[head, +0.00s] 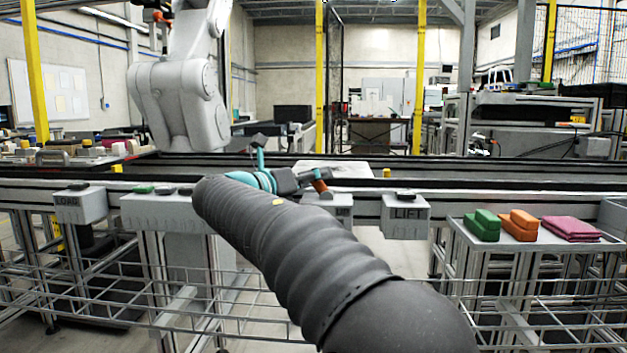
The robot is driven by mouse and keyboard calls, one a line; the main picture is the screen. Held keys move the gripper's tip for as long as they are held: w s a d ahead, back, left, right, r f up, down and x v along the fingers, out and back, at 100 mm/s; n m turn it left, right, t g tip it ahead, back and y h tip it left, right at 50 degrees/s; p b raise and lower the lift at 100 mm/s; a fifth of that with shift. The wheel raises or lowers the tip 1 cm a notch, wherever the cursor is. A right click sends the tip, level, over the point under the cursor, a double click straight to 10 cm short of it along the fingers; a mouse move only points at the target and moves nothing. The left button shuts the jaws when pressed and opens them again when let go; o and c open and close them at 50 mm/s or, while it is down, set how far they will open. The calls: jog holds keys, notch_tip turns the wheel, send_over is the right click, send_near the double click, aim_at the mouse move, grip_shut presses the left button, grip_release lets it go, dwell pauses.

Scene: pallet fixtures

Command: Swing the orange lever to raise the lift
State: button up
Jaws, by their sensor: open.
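My arm reaches forward from the bottom right to the conveyor's near rail, and its dark sleeve covers much of the middle. My gripper (304,178) is at the arm's far end, open, beside a short orange piece (321,187) that looks like the lever. The fingers are small and partly hidden, so I cannot tell whether they touch the lever or stand around it. The lever's base is not clearly seen. A grey box marked LIFT (406,220) hangs on the rail to the right. Another box (342,206), its label partly hidden, is just below the gripper.
A box marked LOAD (80,205) is at the left. A side table (490,250) at the right holds green blocks (482,225), orange blocks (520,225) and pink cloths (570,229). A wire mesh rail (120,310) runs along the front. A large white robot arm (180,100) hangs behind the rail.

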grip_shut()
